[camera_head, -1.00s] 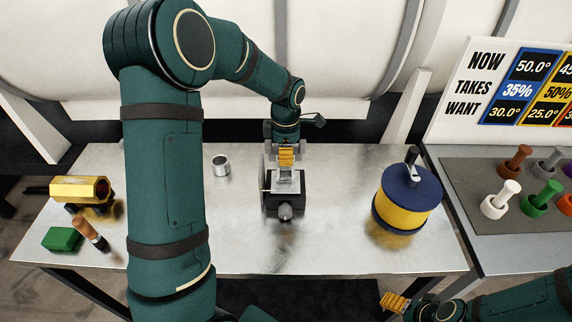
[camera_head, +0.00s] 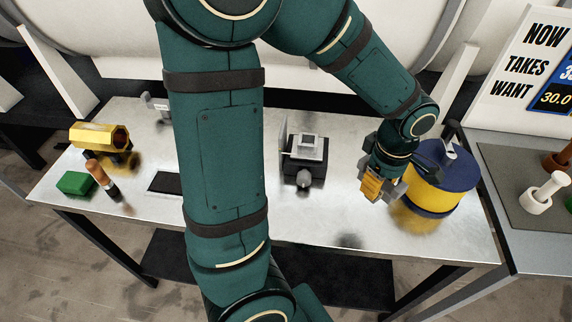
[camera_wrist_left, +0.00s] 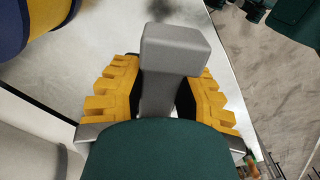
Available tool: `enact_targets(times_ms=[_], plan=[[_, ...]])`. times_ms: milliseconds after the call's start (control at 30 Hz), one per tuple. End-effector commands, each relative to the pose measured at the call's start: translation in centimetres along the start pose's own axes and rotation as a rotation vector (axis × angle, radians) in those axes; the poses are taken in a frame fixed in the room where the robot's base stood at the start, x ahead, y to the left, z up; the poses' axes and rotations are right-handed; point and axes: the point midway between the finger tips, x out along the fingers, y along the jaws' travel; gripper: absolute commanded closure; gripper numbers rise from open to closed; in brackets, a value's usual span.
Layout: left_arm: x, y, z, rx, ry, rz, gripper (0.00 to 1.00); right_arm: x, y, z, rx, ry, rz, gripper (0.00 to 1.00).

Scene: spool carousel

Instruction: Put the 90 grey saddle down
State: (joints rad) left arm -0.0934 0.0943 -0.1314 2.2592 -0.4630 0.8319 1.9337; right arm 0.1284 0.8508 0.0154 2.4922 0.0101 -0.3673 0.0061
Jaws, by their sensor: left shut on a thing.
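My left gripper (camera_head: 372,187) is in front of and left of the blue-and-yellow drum, over the right part of the metal table. Its yellow fingers point down and are shut on a grey saddle. In the left wrist view the saddle (camera_wrist_left: 172,52) shows as a plain grey block on a narrower stem between the two yellow fingers (camera_wrist_left: 160,95). In the head view the saddle is mostly hidden by the gripper, and I cannot tell whether it touches the table. No 90 marking is legible. My right gripper is out of view.
The drum (camera_head: 437,183) is close beside the gripper. A dark vise with a grey top (camera_head: 304,158) stands mid-table. A gold hexagonal piece (camera_head: 95,137), a green block (camera_head: 76,183) and a brown-handled tool (camera_head: 100,175) are at left. Bare tabletop (camera_head: 340,215) lies between vise and drum.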

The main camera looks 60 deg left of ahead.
Motion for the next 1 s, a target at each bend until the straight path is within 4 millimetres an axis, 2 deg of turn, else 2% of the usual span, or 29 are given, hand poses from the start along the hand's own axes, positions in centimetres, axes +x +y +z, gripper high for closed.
enact_targets(times_ms=[233,500,767,1000], plan=[[0.5,-0.4,0.1,0.013,0.0,0.001,1.0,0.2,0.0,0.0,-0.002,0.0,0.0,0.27],[5.1,-0.4,0.1,0.012,0.0,-0.003,1.0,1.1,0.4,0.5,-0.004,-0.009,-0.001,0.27],[7.1,-0.3,0.1,0.011,0.0,0.0,1.0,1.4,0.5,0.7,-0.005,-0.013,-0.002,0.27],[10.1,-0.4,0.1,0.011,0.0,-0.001,1.0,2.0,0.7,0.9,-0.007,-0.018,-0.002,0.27]])
